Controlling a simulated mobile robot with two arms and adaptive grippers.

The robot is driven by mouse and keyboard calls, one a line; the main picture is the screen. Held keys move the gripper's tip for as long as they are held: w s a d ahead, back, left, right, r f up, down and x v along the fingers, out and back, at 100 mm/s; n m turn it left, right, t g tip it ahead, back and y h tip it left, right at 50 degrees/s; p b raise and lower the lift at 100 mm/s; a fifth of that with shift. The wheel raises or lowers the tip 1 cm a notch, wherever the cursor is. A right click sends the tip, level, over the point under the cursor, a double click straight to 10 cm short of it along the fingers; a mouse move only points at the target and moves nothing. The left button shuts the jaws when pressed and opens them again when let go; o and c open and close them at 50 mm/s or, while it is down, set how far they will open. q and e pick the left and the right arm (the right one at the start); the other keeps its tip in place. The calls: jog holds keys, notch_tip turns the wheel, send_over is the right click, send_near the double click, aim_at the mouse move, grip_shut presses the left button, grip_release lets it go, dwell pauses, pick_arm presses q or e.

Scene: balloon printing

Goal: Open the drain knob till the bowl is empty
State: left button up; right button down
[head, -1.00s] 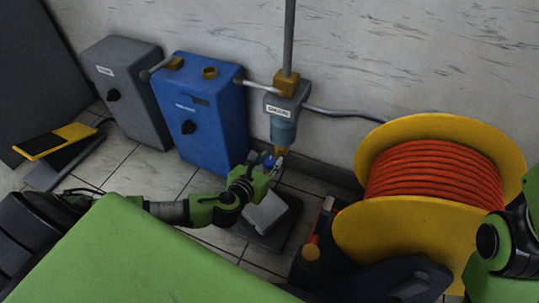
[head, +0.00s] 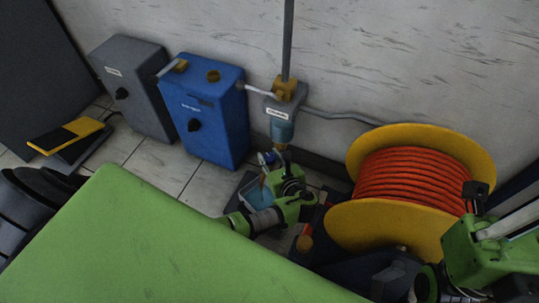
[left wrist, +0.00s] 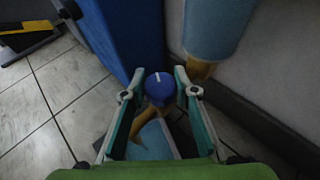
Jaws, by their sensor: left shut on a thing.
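The blue drain knob (head: 267,157) sits low under the bluish filter bowl (head: 281,131) on the wall. In the left wrist view the knob (left wrist: 159,88) is between the fingers of my left gripper (left wrist: 160,76), which is shut on it. A white mark shows on the knob. The bowl's lower part (left wrist: 214,30) shows above right, and its liquid level cannot be told. A brownish stream (left wrist: 151,126) runs below the knob toward a light-blue open container (head: 250,192) on the floor.
A blue box (head: 207,112) and a grey box (head: 133,88) stand left along the wall. A yellow reel of orange hose (head: 415,180) stands close on the right. A yellow-black pedal (head: 66,136) lies far left. A green surface (head: 150,235) fills the foreground.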

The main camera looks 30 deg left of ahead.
pick_arm(q)
jog(key=shift+n+g+y, duration=0.5)
jog(key=shift+n+g, duration=0.2)
jog(key=shift+n+y, duration=0.3)
jog(key=o, duration=1.1)
jog(key=shift+a, duration=0.1)
